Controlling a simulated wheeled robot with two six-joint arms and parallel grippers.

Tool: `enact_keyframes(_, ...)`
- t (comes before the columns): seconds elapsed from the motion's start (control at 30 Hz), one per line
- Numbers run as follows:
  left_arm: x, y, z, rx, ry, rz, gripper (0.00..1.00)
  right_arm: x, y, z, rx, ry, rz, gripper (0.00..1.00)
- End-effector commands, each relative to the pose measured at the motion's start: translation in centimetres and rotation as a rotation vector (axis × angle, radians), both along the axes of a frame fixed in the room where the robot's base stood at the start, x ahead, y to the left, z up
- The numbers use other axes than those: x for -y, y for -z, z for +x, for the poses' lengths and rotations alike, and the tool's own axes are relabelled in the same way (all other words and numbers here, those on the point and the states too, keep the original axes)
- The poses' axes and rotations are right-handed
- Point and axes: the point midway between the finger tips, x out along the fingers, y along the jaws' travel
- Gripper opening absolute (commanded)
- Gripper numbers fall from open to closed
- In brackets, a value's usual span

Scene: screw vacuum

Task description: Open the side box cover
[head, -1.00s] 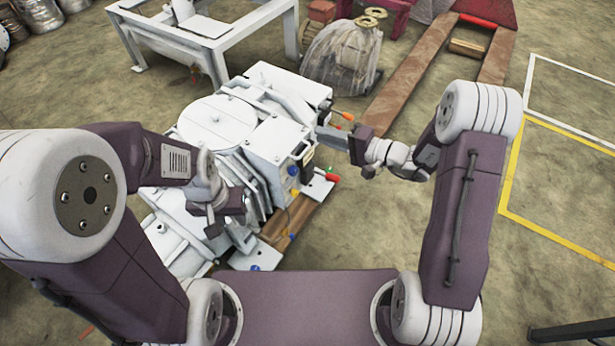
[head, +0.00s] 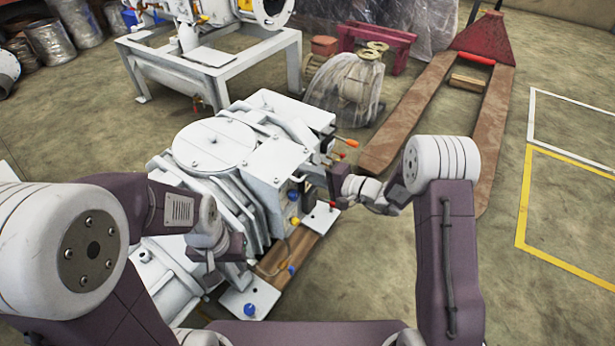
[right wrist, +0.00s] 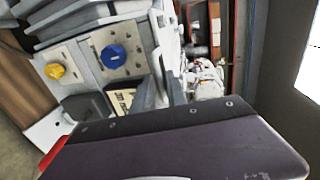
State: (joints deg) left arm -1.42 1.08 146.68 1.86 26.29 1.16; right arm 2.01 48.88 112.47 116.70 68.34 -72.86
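The white vacuum machine (head: 280,150) stands on a wooden pallet, with a round lid on top. Its side box is on the right flank, beside blue and yellow knobs. In the right wrist view I see the blue knob (right wrist: 113,56), the yellow knob (right wrist: 54,71) and a labelled plate (right wrist: 122,101) by the gripper. My right gripper (head: 334,184) is close against this flank; its fingers are mostly hidden, so contact and opening are unclear. I cannot tell how far the cover is open. My left gripper (head: 236,262) hangs by the machine's near side, its fingers unclear.
Orange- and red-tipped handles (head: 345,142) stick out near my right gripper. A white frame stand (head: 215,65) is behind, with a plastic-wrapped reel (head: 345,85) and a rusty pallet jack (head: 415,110) to the right.

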Motion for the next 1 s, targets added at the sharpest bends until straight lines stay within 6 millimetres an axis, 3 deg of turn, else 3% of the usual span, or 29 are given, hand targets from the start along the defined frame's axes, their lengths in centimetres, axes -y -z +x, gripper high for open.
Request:
enact_keyframes(0.23,0.00,0.02,0.00,0.000,0.000,0.000,0.36,-0.17,-0.03,0.12,0.000,0.000,0.000,0.18)
enact_keyframes(0.3,0.00,0.02,0.00,0.000,0.000,0.000,0.36,-0.16,-0.02,0.11,0.000,0.000,0.000,0.01)
enact_keyframes(0.33,0.00,0.02,0.00,0.000,0.000,0.000,0.36,-0.16,-0.02,0.10,0.000,0.000,0.000,0.00)
enact_keyframes(1.0,0.00,0.03,0.00,0.000,0.000,0.000,0.36,-0.14,0.02,0.07,0.000,-0.001,0.000,0.00)
